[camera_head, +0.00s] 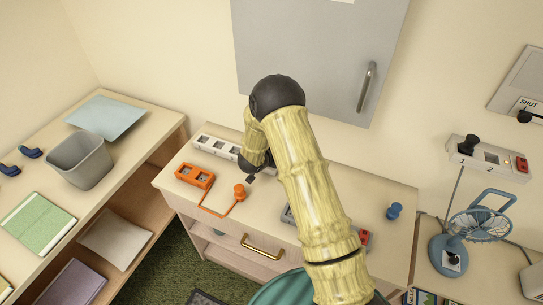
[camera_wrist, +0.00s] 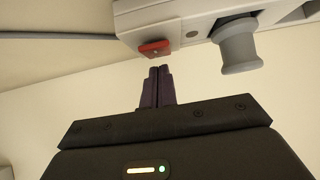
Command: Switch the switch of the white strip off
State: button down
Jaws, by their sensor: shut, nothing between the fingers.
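The white strip (camera_head: 217,145) lies along the back of the cabinet top in the head view, its right end hidden behind my arm. In the wrist view a pale strip (camera_wrist: 188,18) fills the top edge, with a red switch (camera_wrist: 154,48) at its near end and a grey plug (camera_wrist: 238,50) beside it. My gripper (camera_wrist: 160,70) is shut and empty, its fingertips close below the red switch in the picture. I cannot tell whether they touch it. Which way the switch is tilted is unclear. In the head view my gripper is near the white strip's right end, mostly hidden.
An orange strip (camera_head: 195,176) with an orange plug (camera_head: 239,191) lies in front of the white strip. A grey strip (camera_head: 287,215) is partly behind my arm. A blue plug (camera_head: 394,211) stands at right. Another strip (camera_head: 487,157) is on the wall above a fan (camera_head: 480,226).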

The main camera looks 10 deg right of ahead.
dwell(0.3)
jog(key=r+p, duration=0.2)
jog(key=r, duration=0.1)
jog(key=r+p, duration=0.1)
jog(key=shift+w+d+r+p, duration=0.15)
jog(key=shift+w+r+p, duration=0.15)
jog(key=shift+p, duration=0.1)
jog(key=r+b+v, duration=0.1)
jog(key=b+v, duration=0.1)
jog(key=v, duration=0.7)
jog(key=shift+w+d+r, duration=0.2)
jog(key=shift+d, duration=0.1)
